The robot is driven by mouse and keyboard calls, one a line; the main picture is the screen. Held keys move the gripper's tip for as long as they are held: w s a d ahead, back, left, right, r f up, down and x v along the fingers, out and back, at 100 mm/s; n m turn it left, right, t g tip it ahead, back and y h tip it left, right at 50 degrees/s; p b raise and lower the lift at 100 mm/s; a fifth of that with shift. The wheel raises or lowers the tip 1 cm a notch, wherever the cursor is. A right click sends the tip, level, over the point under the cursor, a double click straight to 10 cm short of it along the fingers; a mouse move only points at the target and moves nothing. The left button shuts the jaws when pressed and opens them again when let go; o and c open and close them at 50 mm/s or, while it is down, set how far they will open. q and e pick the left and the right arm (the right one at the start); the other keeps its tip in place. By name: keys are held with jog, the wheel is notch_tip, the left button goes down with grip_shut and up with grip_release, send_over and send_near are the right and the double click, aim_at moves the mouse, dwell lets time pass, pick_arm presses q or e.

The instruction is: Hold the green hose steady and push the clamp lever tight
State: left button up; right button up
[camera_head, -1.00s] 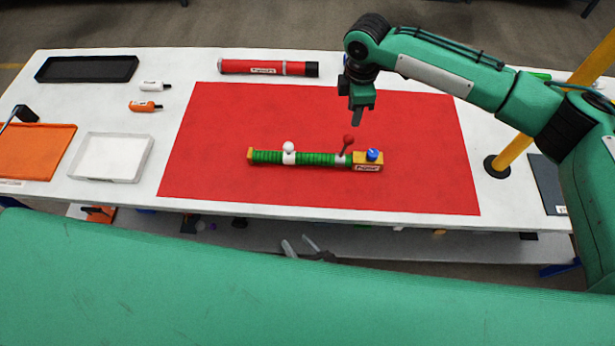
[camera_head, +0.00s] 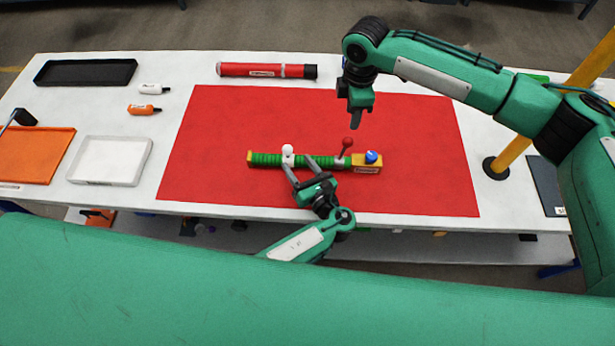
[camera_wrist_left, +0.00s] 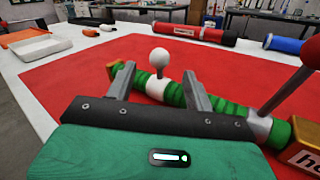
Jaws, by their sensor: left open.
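The green hose (camera_head: 265,159) lies across the red mat (camera_head: 230,125), with a yellow block (camera_head: 367,168) at its right end. A white clamp with a white ball (camera_head: 288,150) is on the hose left of centre; a clamp lever with a red ball (camera_head: 347,143) rises near the block, tilted slightly right. My left gripper (camera_head: 298,168) is open at the hose's near side. In the left wrist view, its fingers (camera_wrist_left: 158,78) appear on either side of the white ball (camera_wrist_left: 160,57); contact is unclear. My right gripper (camera_head: 356,119) hangs beyond the red ball, apart from it; its jaws are unclear.
A blue knob (camera_head: 371,156) sits on the yellow block. A red cylinder (camera_head: 260,70) lies behind the mat. A white tray (camera_head: 110,160), orange tray (camera_head: 35,155) and black tray (camera_head: 85,72) are at left. A yellow pole (camera_head: 515,130) stands at right.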

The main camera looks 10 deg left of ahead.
aim_at(289, 151)
pick_arm(q)
jog(key=x, duration=0.9)
jog(key=shift+s+d, duration=0.1)
jog(key=shift+c, duration=0.3)
grip_shut()
pick_arm(e)
jog(key=c, duration=0.5)
jog(key=shift+a+r, duration=0.15)
jog(key=shift+a, duration=0.1)
grip_shut()
jog(key=shift+w+a+r+m+g+y, duration=0.1)
jog(key=shift+w+r+m+g+y, duration=0.3)
jog(key=shift+r+m+y, duration=0.6)
jog(key=shift+w+a+r+m+g+y, duration=0.1)
jog(key=shift+w+r+m+y, duration=0.6)
jog(key=shift+y, duration=0.5)
